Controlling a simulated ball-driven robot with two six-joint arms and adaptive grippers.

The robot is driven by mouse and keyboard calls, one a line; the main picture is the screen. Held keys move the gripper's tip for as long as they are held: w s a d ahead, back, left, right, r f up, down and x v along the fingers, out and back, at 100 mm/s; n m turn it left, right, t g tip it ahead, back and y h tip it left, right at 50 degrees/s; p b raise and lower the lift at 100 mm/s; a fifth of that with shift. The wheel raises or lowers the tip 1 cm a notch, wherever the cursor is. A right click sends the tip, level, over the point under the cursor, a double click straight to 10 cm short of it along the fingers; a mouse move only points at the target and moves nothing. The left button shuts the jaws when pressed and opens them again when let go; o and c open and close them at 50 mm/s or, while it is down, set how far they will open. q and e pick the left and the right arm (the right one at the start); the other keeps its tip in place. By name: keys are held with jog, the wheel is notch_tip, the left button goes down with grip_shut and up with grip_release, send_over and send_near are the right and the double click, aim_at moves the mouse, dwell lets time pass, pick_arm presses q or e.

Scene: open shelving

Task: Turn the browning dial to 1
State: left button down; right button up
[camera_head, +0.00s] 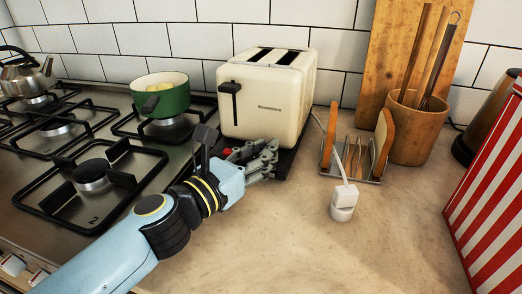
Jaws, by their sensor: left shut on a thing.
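The cream toaster (275,92) stands on the worktop with two slots on top and a black lever (231,90) on its left end face. My left gripper (268,152) is at the toaster's low front edge. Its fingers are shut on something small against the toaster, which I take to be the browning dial. The dial and its marks are hidden behind the fingers, so its setting cannot be read. A small red patch shows just left of the fingers. My right gripper is not in view.
A gas hob (75,150) with a green pot (160,98) and a kettle (25,75) lies left. Right of the toaster are a toast rack (352,160), a small white plug-like object (343,203), a utensil pot (414,130) and a red-striped box (495,190). The front worktop is clear.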

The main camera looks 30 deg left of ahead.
pick_arm(q)
jog(key=shift+f, duration=0.1)
jog(key=c, duration=1.4)
grip_release()
jog(key=shift+s, duration=0.1)
jog(key=shift+s+a, duration=0.15)
jog(key=shift+s, duration=1.1)
jog(key=shift+s+a, duration=0.2)
jog(key=shift+s, duration=1.05)
jog(key=shift+s+a, duration=0.15)
jog(key=shift+s, duration=1.1)
